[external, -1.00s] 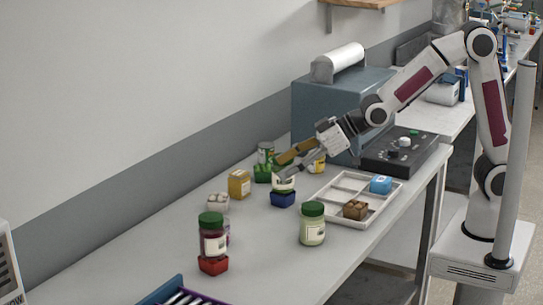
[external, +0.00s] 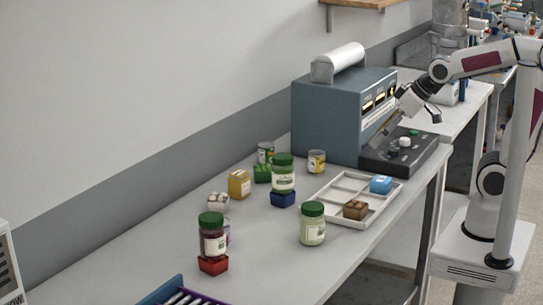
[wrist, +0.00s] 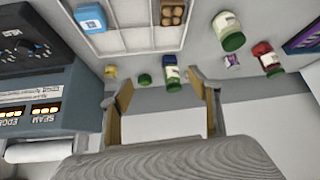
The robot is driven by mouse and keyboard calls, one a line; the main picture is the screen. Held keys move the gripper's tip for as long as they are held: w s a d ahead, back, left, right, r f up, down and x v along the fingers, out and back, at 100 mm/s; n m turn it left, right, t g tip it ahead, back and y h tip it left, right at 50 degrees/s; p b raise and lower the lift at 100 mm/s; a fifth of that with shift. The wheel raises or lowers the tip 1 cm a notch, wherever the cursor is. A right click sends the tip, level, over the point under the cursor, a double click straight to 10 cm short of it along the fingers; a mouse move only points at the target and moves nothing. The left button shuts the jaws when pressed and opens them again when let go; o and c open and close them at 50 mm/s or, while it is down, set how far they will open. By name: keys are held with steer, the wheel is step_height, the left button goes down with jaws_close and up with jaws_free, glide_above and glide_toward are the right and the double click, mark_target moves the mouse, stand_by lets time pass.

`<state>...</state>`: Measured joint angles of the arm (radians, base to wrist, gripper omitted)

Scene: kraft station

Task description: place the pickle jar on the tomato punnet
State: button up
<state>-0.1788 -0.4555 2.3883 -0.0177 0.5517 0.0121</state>
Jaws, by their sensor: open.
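A green-lidded jar with greenish contents (external: 283,178), which looks like the pickle jar, stands upright on a small dark blue punnet (external: 283,199). It also shows in the wrist view (wrist: 172,73). Which punnet is the tomato one is not clear; the blue one's contents are hidden under the jar. A second green-lidded jar with pale green contents (external: 312,229) stands on the table. A dark red jar (external: 212,242) stands on a red punnet (external: 213,265). My gripper (wrist: 166,108) is open and empty, well clear of the jars, near the control box in the external view (external: 408,122).
A white divided tray (external: 335,187) holds a blue block (external: 381,184) and a brown punnet (external: 355,209). A blue-grey machine (external: 335,115) stands behind.

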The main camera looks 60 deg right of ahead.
steer(key=s+d+f+m+g+h, duration=0.1)
steer(key=s+d, duration=0.5)
steer(key=s, duration=0.6)
steer(key=shift+s+f+m+g, duration=0.2)
steer(key=shift+f+m+g, duration=0.25)
steer(key=shift+m+g, duration=0.05)
